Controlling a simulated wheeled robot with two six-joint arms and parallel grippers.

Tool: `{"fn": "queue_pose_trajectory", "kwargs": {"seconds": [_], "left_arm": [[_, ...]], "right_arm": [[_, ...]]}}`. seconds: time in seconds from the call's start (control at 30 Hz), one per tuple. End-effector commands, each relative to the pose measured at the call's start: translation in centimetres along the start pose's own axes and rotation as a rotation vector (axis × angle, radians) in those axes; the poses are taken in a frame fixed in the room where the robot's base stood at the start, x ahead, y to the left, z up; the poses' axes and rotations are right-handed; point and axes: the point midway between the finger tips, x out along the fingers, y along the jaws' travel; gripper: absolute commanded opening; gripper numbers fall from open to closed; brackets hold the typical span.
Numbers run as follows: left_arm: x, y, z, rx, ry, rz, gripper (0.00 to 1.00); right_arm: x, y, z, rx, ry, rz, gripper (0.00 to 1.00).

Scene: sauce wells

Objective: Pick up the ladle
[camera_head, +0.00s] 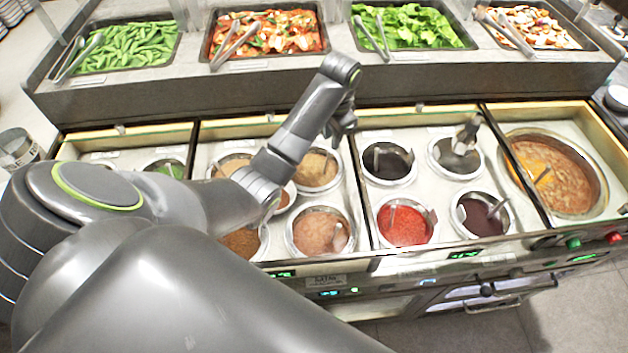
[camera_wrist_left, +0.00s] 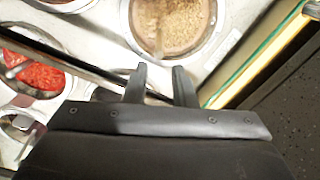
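My left gripper (camera_head: 342,122) hangs over the far side of the counter, close to a round well of tan sauce (camera_head: 316,171). In the left wrist view its two dark fingers (camera_wrist_left: 160,86) are apart, with a well of grainy brown sauce (camera_wrist_left: 188,22) just beyond them. A pale, thin streak, perhaps a ladle handle, shows in that well near the fingers; I cannot tell whether it lies between them. Several wells hold ladles or spoons, including the red sauce (camera_head: 405,226) and the dark sauce (camera_head: 484,216). Which ladle is meant is unclear. My right gripper is out of view.
A big pot of brown soup (camera_head: 570,180) with an orange-tinted ladle (camera_head: 542,176) stands at the right. A raised shelf (camera_head: 420,77) with food trays and tongs runs behind the wells. A dark upright handle (camera_head: 467,131) rises from one well.

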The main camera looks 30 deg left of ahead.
Motion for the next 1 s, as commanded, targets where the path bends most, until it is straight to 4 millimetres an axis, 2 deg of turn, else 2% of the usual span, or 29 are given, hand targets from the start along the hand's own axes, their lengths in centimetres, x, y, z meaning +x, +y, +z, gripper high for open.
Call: {"fn": "queue_pose_trajectory", "kwargs": {"seconds": [0.03,0.07,0.3,0.57,0.8,1.0], "left_arm": [[1.1,0.0,0.0,0.0,0.0,0.0,0.24],[1.5,0.0,0.0,0.0,0.0,0.0,0.24],[4.9,0.0,0.1,-0.001,-0.002,0.002,0.24],[6.7,0.1,0.2,-0.001,-0.003,0.001,0.24],[10.2,0.2,0.5,0.0,-0.002,0.002,0.24],[11.1,0.2,0.4,0.001,0.0,0.0,0.24]], "right_arm": [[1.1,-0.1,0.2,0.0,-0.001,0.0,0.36],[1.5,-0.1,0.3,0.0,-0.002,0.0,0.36],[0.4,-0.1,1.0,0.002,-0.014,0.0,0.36],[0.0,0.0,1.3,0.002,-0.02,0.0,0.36],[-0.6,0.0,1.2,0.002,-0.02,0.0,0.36],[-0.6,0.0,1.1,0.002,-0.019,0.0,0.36]]}}
